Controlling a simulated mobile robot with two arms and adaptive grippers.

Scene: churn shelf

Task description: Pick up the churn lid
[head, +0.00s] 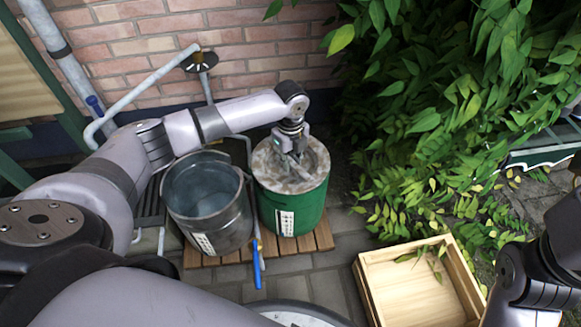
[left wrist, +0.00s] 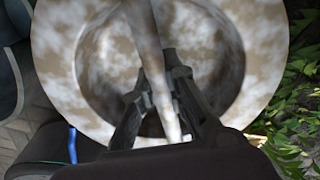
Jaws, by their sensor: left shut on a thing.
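The churn lid (head: 311,179) is round, mottled grey-brown, with a recessed middle and a bar handle across it. It sits at the top of the green churn (head: 288,212); I cannot tell whether it rests on the churn or is slightly raised. My left gripper (head: 293,160) is over the lid, pointing down. In the left wrist view the lid (left wrist: 60,72) fills most of the picture, and the fingers (left wrist: 160,105) are shut on its bar handle (left wrist: 150,60). The right arm shows at the right edge of the head view, but its gripper is out of the picture.
A metal bucket (head: 208,205) stands left of the churn, on the wooden slats (head: 232,257). A wooden crate (head: 372,284) is at the front right on the paving. Leafy branches (head: 440,110) crowd the right. A brick wall (head: 250,50) with a pipe stands behind.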

